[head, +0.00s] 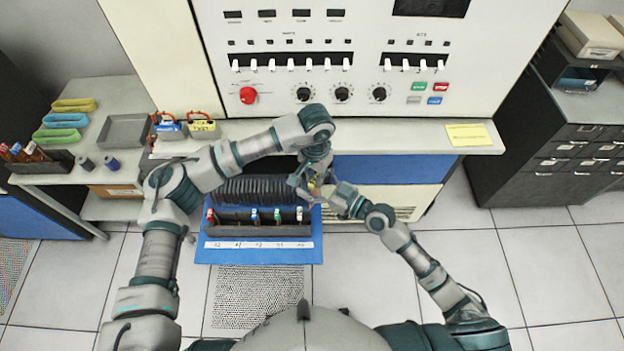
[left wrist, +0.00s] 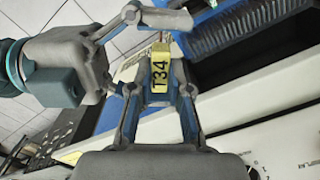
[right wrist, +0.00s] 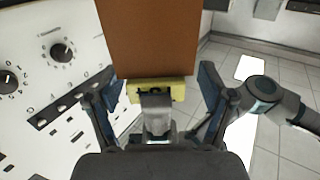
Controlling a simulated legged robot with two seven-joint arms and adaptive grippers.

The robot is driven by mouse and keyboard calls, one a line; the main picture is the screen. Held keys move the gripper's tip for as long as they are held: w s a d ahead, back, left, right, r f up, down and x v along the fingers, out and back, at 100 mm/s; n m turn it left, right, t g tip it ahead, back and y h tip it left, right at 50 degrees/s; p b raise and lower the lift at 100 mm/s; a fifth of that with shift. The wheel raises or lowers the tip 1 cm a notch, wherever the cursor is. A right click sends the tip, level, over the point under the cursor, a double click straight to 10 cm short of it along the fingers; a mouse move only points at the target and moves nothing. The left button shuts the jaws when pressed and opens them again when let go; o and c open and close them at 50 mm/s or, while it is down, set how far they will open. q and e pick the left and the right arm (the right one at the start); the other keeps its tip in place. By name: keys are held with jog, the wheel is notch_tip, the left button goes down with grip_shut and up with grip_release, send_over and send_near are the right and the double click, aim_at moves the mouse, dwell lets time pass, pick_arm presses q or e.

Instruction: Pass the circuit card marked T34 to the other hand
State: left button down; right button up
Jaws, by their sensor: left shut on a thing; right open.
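The circuit card T34 shows its yellow, black-lettered handle (left wrist: 158,78) between the fingers of my left gripper (left wrist: 160,98) in the left wrist view. In the right wrist view its brown board (right wrist: 150,38) rises from the yellow edge (right wrist: 172,90). My left gripper (head: 308,182) is shut on the card in front of the console. My right gripper (right wrist: 157,112) is open, its fingers apart on either side of the card's yellow edge. In the head view my right gripper (head: 338,198) meets the left one, and the card between them is mostly hidden.
The console (head: 340,90) with switches and knobs stands close behind. A side table (head: 108,170) is at left, a dark cabinet (head: 560,140) at right. Floor at right is clear.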

pick_arm(q)
jog(key=shift+d, duration=0.1)
pick_arm(e)
jog(key=c, duration=1.3)
pick_arm(q)
jog(key=c, duration=1)
grip_release()
pick_arm(e)
jog(key=shift+o, duration=0.2)
